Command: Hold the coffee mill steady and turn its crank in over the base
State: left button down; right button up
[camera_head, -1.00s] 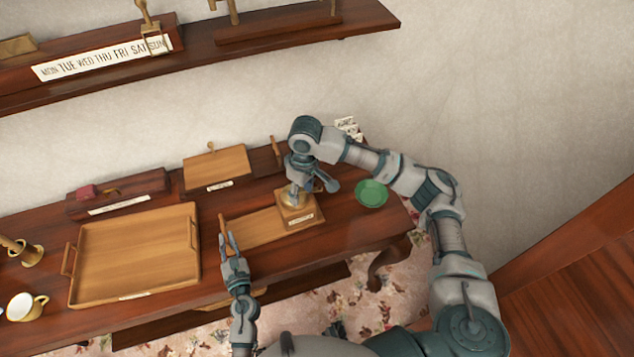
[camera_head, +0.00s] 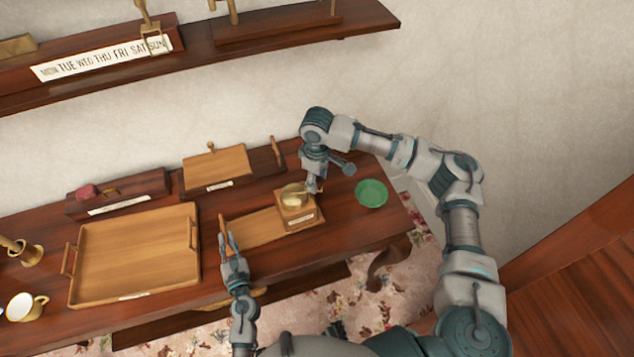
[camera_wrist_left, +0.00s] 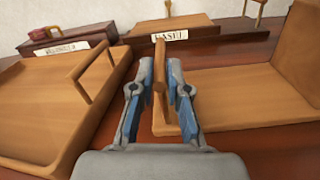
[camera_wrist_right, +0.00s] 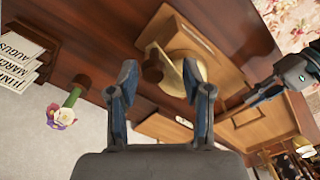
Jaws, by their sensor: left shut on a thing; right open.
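The coffee mill (camera_head: 296,212) is a wooden box with a brass dome on top. It stands at the right end of a flat wooden base board (camera_head: 255,228). My left gripper (camera_head: 230,245) is shut on the upright wooden handle (camera_wrist_left: 160,62) at the board's left end. My right gripper (camera_head: 314,188) is open at the right side of the mill's top. In the right wrist view, the brass crank arm (camera_wrist_right: 191,80) and its dark round knob (camera_wrist_right: 152,74) show near the open fingertips. I cannot tell whether they touch.
A wooden tray (camera_head: 135,292) lies left of the base board. A green dish (camera_head: 371,193) sits right of the mill. A small easel-like panel (camera_head: 215,167) and a dark box (camera_head: 118,190) stand behind. A shelf (camera_head: 290,32) hangs on the wall above.

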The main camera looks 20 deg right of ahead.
jog(key=shift+f, duration=1.15)
jog(key=shift+c, duration=0.2)
grip_shut()
jog(key=shift+s+a, duration=0.1)
jog(key=shift+s, duration=0.05)
